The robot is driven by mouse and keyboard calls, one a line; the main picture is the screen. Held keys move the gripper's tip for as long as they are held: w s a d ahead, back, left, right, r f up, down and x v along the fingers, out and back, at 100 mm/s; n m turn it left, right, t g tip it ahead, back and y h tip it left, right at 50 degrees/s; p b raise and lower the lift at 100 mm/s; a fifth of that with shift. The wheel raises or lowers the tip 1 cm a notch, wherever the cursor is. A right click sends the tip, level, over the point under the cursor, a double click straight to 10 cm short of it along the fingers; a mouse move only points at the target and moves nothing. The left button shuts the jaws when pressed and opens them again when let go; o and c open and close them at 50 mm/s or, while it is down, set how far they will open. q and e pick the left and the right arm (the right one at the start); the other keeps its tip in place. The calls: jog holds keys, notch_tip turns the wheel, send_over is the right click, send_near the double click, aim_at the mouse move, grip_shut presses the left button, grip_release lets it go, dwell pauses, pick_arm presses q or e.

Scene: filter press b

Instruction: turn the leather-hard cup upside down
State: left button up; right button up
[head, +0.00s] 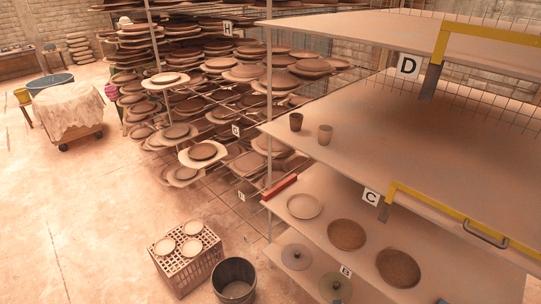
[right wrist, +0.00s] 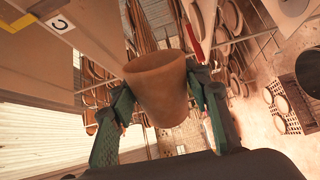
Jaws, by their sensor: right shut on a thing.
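A tan-brown tapered clay cup (right wrist: 158,88) is between the green fingers of my right gripper (right wrist: 163,80) in the right wrist view. The fingers press on its two sides. In the head view a dark brown cup (head: 296,121) and a lighter cup (head: 325,135) stand apart near the left edge of the shelf marked D (head: 425,125). Neither gripper shows in the head view.
A lower shelf marked C holds a pale plate (head: 304,206) and dark round plates (head: 346,234). A red bar (head: 280,187) lies at its corner. A crate (head: 187,262) with plates and a bucket (head: 233,281) stand on the floor. The D shelf is mostly bare.

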jog(key=shift+n, duration=0.3)
jog(key=n, duration=0.6)
jog(key=shift+p, duration=0.35)
jog(key=shift+n, duration=1.1)
jog(key=n, duration=0.4)
jog(key=shift+p, duration=0.3)
